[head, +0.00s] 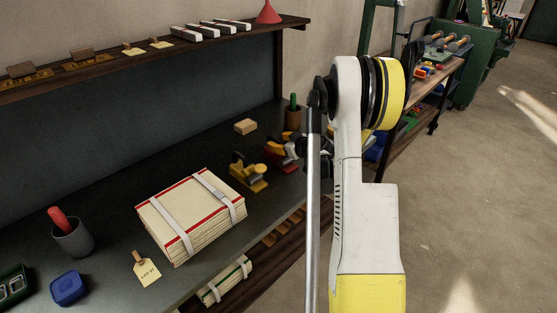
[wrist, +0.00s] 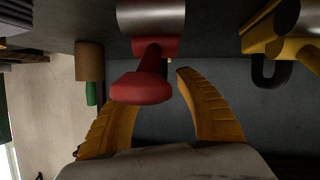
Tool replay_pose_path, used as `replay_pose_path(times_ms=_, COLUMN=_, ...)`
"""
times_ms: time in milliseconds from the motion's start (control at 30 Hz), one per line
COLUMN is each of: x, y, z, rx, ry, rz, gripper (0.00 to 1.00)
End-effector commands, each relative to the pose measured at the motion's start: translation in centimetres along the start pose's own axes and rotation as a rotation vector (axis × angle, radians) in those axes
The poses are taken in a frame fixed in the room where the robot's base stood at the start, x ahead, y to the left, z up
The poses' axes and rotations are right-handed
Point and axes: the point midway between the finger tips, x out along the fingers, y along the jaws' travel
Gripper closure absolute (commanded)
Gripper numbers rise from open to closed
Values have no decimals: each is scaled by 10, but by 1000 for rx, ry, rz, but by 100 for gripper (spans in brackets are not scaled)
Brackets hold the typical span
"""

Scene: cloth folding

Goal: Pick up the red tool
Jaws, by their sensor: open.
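The red tool (head: 276,154) lies on the dark workbench near its front edge, partly hidden by my arm in the head view. In the wrist view the red tool (wrist: 143,86) has a rounded red handle and a silvery cylindrical part at the top of the picture. My gripper (wrist: 160,84) is open, with its two yellow curved fingers on either side of the red handle. The handle covers part of the left finger. I cannot tell whether the fingers touch it. In the head view my arm hides most of the gripper.
A yellow tool (head: 248,176) stands close beside the red one; it also shows in the wrist view (wrist: 285,35). A brown cup (head: 293,119) with a green handle stands behind. A strapped paper stack (head: 190,215) and a wooden block (head: 246,126) lie on the bench.

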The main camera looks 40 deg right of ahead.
Motion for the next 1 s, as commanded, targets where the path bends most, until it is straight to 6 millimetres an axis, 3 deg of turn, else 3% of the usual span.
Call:
replay_pose_path(times_ms=100, x=16, y=0, z=2, rx=-1, ry=0, rz=-1, gripper=59)
replay_pose_path(times_ms=300, x=16, y=0, z=0, rx=0, ry=0, rz=0, gripper=59)
replay_pose_path(times_ms=333, x=16, y=0, z=0, rx=0, ry=0, rz=0, gripper=63)
replay_pose_path(times_ms=467, x=16, y=0, z=0, rx=0, ry=0, rz=0, gripper=100)
replay_pose_path(times_ms=1000, x=15, y=1, z=-3, rx=0, ry=0, rz=0, gripper=100)
